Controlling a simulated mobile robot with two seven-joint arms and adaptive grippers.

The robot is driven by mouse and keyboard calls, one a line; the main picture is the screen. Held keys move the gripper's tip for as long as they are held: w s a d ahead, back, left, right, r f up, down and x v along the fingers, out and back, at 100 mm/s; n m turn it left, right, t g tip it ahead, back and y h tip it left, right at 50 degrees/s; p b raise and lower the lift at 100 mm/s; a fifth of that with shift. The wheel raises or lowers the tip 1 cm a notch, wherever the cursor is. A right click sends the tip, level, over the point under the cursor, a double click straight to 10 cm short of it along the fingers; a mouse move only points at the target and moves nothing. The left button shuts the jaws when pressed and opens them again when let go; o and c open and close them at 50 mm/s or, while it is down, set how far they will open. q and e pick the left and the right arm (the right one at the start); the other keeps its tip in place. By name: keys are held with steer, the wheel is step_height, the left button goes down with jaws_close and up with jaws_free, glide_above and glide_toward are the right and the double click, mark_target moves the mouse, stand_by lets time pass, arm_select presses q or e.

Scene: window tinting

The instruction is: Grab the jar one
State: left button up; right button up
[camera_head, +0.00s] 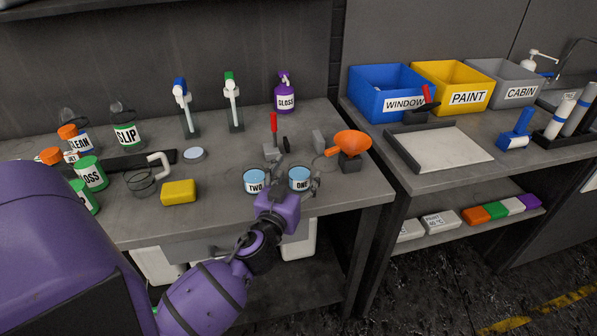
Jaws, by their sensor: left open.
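The jar one (299,174) is a small clear jar with light blue contents and a white "ONE" label, upright near the front of the left workbench. A similar jar two (256,176) stands just left of it. My left gripper (298,188) reaches in from the front and is open at jar one. A dark finger shows by the jar's right side; the other finger is hard to make out near the gap between the jars. I cannot tell if either finger touches the jar. My right gripper is not in view.
An orange funnel (352,142) stands right of jar one. A red-handled tool (273,136) stands behind the jars. A yellow sponge (178,192) lies left on the bench (222,208). Blue (372,77), yellow and grey bins stand on the right bench.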

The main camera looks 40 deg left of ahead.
arm_select(q)
steer(key=shift+w+a, duration=0.15)
steer(key=shift+w, duration=0.25)
steer(key=c, duration=1.3)
steer(key=shift+r, duration=0.1)
